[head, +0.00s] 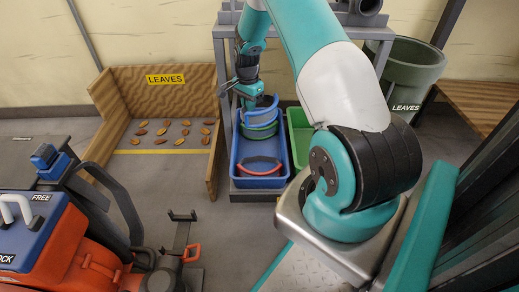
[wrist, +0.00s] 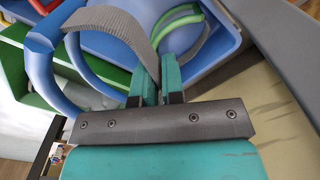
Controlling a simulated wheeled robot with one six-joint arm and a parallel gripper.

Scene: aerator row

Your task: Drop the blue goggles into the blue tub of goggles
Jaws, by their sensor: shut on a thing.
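My gripper (head: 247,84) is shut on the blue goggles (head: 262,112) and holds them over the back part of the blue tub (head: 237,165). In the wrist view, my gripper (wrist: 158,78) pinches the goggles' grey strap (wrist: 112,20), and their blue frame (wrist: 40,68) hangs beyond the fingers. In the head view, green-rimmed goggles (head: 260,133) and red-rimmed goggles (head: 262,160) lie in the tub. The blue goggles partly cover the green-rimmed ones. I cannot tell whether the held goggles touch anything in the tub.
A green tub (head: 297,128) stands right beside the blue tub, partly behind my arm. A wooden bay marked LEAVES (head: 165,79) is on the left, and a green bin (head: 412,72) at the back right. An orange and blue machine (head: 60,235) fills the front left.

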